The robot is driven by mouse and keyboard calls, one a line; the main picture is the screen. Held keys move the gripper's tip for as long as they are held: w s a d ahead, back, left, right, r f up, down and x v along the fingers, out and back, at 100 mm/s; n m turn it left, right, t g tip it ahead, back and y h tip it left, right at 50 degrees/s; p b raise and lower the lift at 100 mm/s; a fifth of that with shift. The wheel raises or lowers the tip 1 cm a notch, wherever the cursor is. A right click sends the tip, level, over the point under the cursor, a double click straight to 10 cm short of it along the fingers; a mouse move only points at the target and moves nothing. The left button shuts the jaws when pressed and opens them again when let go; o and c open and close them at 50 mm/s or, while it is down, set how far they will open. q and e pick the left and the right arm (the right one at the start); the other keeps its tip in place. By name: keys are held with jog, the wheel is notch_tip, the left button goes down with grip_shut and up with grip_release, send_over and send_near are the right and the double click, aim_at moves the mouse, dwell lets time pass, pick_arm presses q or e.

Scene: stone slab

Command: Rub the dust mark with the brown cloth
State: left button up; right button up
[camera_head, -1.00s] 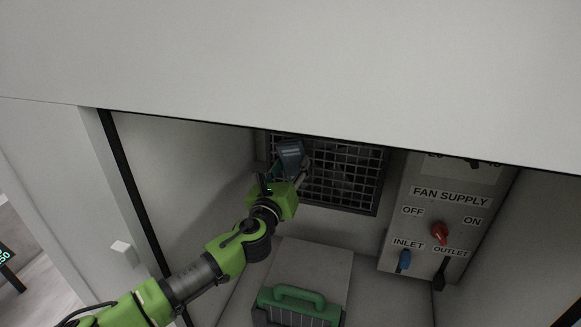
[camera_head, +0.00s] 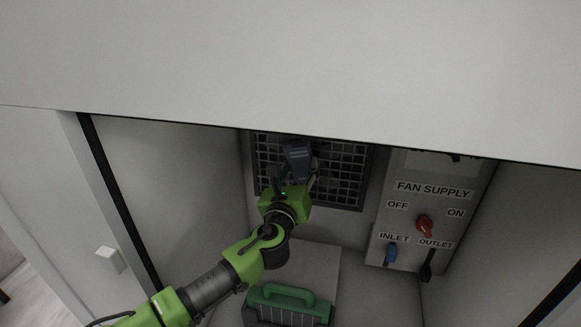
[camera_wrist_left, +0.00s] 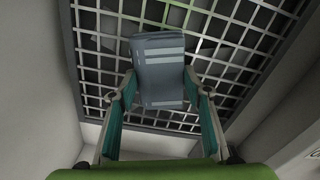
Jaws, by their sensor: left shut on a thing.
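My left gripper (camera_head: 294,174) is shut on a grey-blue block-like thing (camera_head: 298,153) with paler bands, in front of the vent grille (camera_head: 345,180). In the left wrist view the held thing (camera_wrist_left: 160,72) sits between both fingertips, with the grille (camera_wrist_left: 235,55) behind it. I cannot tell whether it touches the grille. I see no brown cloth and no clear dust mark; the held thing and the arm hide part of the grille. My right gripper is out of view.
A fan supply panel (camera_head: 420,205) with a red knob (camera_head: 424,225) and a blue lever (camera_head: 391,252) stands to the right. A white overhanging panel (camera_head: 300,70) covers the top, and side walls enclose the recess.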

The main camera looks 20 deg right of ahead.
pick_arm(q)
jog(key=shift+s+d, duration=0.85)
jog(key=shift+d, duration=0.3)
jog(key=shift+s+d, duration=0.85)
jog(key=shift+d, duration=0.3)
jog(key=shift+s+d+b, duration=0.35)
jog(key=shift+s+d, duration=0.1)
jog(key=shift+d, duration=0.4)
jog(key=shift+s+d+b, duration=0.3)
jog(key=shift+s+d, duration=0.15)
jog(key=shift+d, duration=0.4)
jog(key=shift+a+r, duration=0.15)
jog(key=shift+r, duration=0.05)
jog(key=shift+w+a+p, duration=0.5)
jog(key=shift+w+a, duration=0.1)
jog(key=shift+a, duration=0.2)
jog(key=shift+w+a+f, duration=0.15)
jog(key=shift+w+a, duration=0.45)
jog(key=shift+a, duration=0.35)
jog(key=shift+w+a+p, duration=0.4)
jog(key=shift+w+a, duration=0.15)
jog(key=shift+a, duration=0.3)
jog(key=shift+w+a+p, duration=0.35)
jog(key=shift+w+a, duration=0.2)
jog(key=shift+a, duration=0.25)
